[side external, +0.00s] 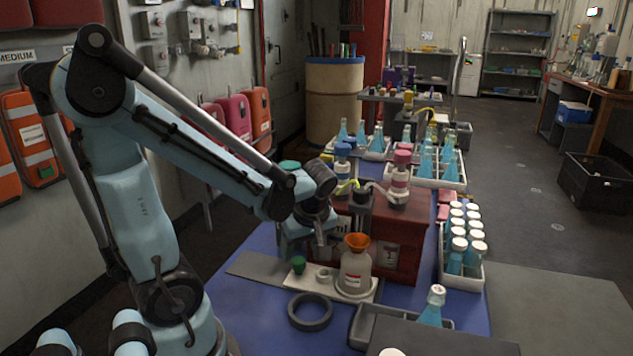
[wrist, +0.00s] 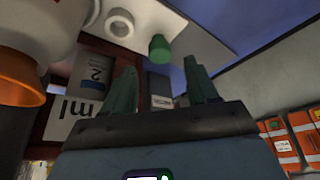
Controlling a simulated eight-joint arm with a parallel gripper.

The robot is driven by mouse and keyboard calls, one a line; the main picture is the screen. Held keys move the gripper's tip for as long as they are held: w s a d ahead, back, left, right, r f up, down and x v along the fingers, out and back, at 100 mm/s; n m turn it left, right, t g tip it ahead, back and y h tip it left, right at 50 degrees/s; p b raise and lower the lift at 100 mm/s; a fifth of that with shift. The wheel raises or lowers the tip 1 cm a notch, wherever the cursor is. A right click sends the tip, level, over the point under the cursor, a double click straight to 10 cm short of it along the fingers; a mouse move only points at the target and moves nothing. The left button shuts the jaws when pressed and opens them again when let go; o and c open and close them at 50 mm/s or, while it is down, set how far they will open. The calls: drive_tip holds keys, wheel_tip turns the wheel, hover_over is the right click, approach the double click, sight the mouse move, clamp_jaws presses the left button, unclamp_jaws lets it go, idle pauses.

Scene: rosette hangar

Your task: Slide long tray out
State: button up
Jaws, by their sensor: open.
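Several trays are in view, and I cannot tell which one is the long tray. A long white tray (side external: 479,279) holding white-capped blue bottles runs along the table's right edge. A grey tray (side external: 366,325) with a blue bottle lies at the front. A pale flat tray (side external: 325,285) carries a flask with an orange funnel (side external: 357,242) and a small green cap (side external: 298,265). My gripper (side external: 322,243) is over the table, left of the flask and in front of the red-brown box. In the wrist view, its green fingers (wrist: 162,85) are apart with nothing visibly held.
The red-brown box (side external: 405,245) stands behind the flask with bottles on top. A dark ring (side external: 310,312) lies at the front of the blue table (side external: 245,300). Trays of blue flasks (side external: 425,183) stand farther back. Bare blue table shows at the front left.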

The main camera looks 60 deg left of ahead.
sight(298, 260)
drive_tip(key=shift+x, duration=2.15)
clamp_jaws()
